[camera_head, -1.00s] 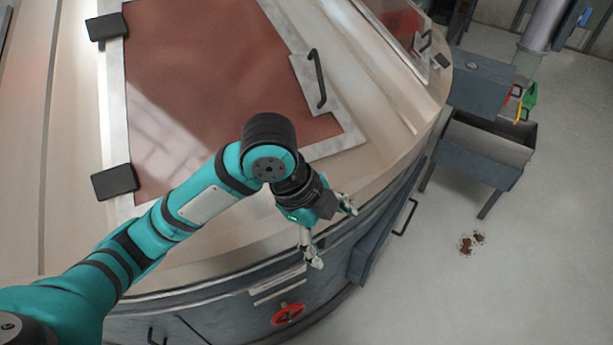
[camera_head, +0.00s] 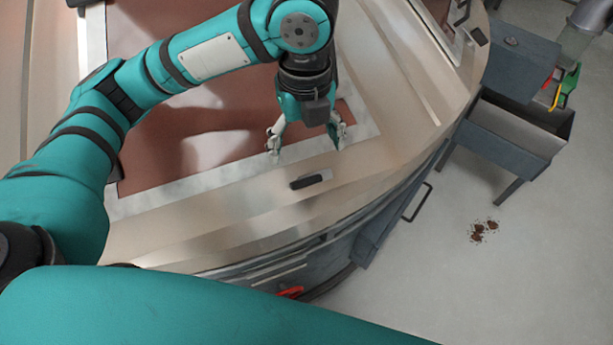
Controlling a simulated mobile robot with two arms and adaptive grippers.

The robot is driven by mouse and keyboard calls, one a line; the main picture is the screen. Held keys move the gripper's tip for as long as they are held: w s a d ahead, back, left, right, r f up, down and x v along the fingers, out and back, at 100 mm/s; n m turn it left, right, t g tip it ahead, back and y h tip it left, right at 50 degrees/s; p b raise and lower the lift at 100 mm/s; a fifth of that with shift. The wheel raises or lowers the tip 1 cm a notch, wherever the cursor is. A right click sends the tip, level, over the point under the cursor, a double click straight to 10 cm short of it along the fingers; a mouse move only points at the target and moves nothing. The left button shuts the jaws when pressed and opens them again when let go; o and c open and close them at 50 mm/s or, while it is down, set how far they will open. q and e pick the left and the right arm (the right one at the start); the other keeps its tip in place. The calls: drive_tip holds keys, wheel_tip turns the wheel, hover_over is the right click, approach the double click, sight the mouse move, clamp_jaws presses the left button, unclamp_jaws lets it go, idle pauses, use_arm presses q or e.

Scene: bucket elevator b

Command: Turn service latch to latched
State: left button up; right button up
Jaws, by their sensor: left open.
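A small black latch handle (camera_head: 307,182) on a short light metal plate lies on the beige rim of the large round housing, just outside the framed brown hatch panel (camera_head: 150,160). I take it to be the service latch. The bar lies nearly level in the picture, rising slightly to the right; I cannot tell whether it is latched. My left gripper (camera_head: 307,145) is open and empty, pointing down just beyond the handle, with its fingers apart over the panel's near edge. It appears apart from the handle. My right gripper is not in view.
A grey bin on legs (camera_head: 515,135) stands on the floor at the right, with brown spills (camera_head: 482,231) near it. A red part (camera_head: 291,292) shows on the housing's side, partly behind a teal arm link of mine. The right-hand floor is mostly clear.

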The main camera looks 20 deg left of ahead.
use_arm(q)
hover_over(307, 180)
drive_tip(key=f, duration=0.4)
drive_tip(key=shift+s+f+p, duration=0.2)
drive_tip(key=shift+s+p, duration=0.1)
drive_tip(key=f, duration=0.2)
drive_tip(key=f+p, duration=0.1)
drive_tip(key=f, duration=0.3)
drive_tip(key=shift+w+f, duration=0.25)
wheel_tip(307, 180, down, 2)
drive_tip(key=shift+p, duration=0.3)
drive_tip(key=c, duration=1.2)
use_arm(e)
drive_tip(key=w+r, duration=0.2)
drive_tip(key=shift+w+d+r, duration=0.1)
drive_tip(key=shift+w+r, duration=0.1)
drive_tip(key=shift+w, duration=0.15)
